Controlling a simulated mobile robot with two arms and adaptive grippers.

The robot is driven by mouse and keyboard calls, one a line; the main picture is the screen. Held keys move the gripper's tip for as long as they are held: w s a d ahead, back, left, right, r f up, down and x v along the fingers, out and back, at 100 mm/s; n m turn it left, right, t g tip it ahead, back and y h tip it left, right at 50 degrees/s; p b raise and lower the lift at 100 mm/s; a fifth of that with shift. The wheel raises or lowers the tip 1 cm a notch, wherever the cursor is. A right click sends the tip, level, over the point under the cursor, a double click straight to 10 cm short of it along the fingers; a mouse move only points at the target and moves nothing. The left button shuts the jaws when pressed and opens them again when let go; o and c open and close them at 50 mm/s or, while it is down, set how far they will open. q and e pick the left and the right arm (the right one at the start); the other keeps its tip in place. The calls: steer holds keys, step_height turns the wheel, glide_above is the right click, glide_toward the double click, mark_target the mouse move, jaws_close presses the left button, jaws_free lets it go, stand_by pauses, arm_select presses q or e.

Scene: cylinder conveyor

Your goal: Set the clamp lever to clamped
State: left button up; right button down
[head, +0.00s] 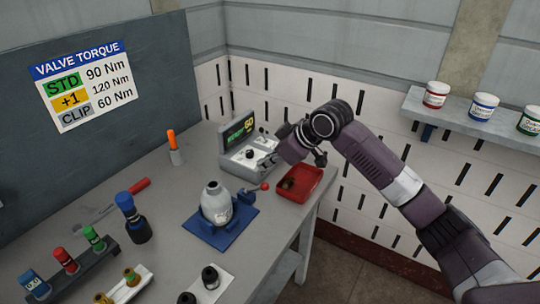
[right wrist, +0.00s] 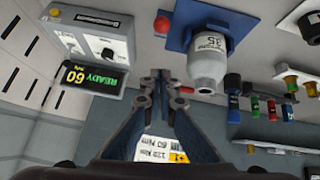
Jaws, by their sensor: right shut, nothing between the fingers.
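A grey cylinder (head: 216,203) stands upright in a blue clamp fixture (head: 243,218) on the table. The clamp lever (head: 265,186) has a red ball knob and points right from the fixture, toward the red tray. In the right wrist view the red knob (right wrist: 162,24) shows beside the blue base (right wrist: 176,38), and the cylinder (right wrist: 207,66) is right of the fingers. My right gripper (head: 264,164) is shut and empty, behind the knob and apart from it as far as I can see. Its fingertips (right wrist: 160,76) meet in the wrist view. My left gripper is not in view.
A torque unit (head: 246,156) with a lit display, reading READY 60 in the wrist view (right wrist: 91,75), stands close behind my right gripper. A red tray (head: 312,190) is right of the knob. A blue-capped dark bottle (head: 137,226) and several capped items stand left. A shelf (head: 470,115) holds jars.

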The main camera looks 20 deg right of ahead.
mark_target(264, 185)
steer(key=f+p, duration=0.1)
steer(key=f, duration=0.2)
steer(key=w+f+p, duration=0.1)
steer(key=f, duration=0.2)
steer(key=shift+w+f+p, duration=0.15)
steer(key=shift+w+p, duration=0.05)
steer(key=shift+p, duration=0.15)
steer(key=shift+f, duration=0.1)
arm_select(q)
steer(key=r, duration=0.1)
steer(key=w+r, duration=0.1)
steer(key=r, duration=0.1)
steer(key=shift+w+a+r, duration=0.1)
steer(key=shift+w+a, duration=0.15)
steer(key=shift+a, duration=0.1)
arm_select(e)
steer(key=shift+a+f, duration=0.1)
steer(key=shift+f, duration=0.05)
